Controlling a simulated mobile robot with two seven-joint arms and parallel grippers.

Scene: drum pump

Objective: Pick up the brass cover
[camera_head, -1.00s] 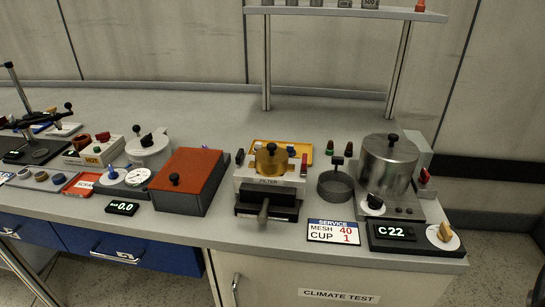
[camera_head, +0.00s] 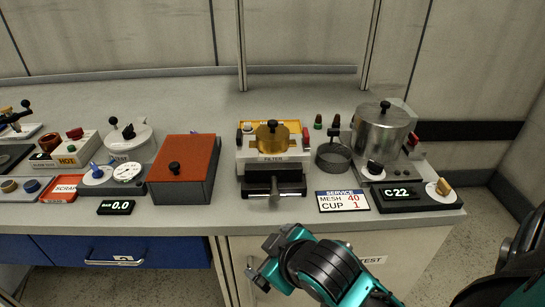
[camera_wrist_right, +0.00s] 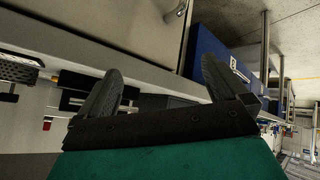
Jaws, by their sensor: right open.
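The brass cover (camera_head: 272,137) is a gold-coloured round lid with a dark knob on top. It sits on the white filter unit (camera_head: 250,154) in the middle of the bench, in the head view. My right gripper (camera_head: 260,272) is in front of the bench's front edge, below and nearer than the filter unit, and apart from the cover. In the right wrist view its two dark fingers (camera_wrist_right: 155,90) stand wide apart with nothing between them. I cannot make out the brass cover in the wrist view. My left gripper is not in view.
A dark clamp handle (camera_head: 275,192) projects from the filter's front. A red-topped box (camera_head: 183,168) stands left; a dark mesh cup (camera_head: 333,157) and a steel pot (camera_head: 383,132) stand right. A service sign (camera_head: 342,201) lies near the front edge. An upright shelf post (camera_head: 241,45) stands behind.

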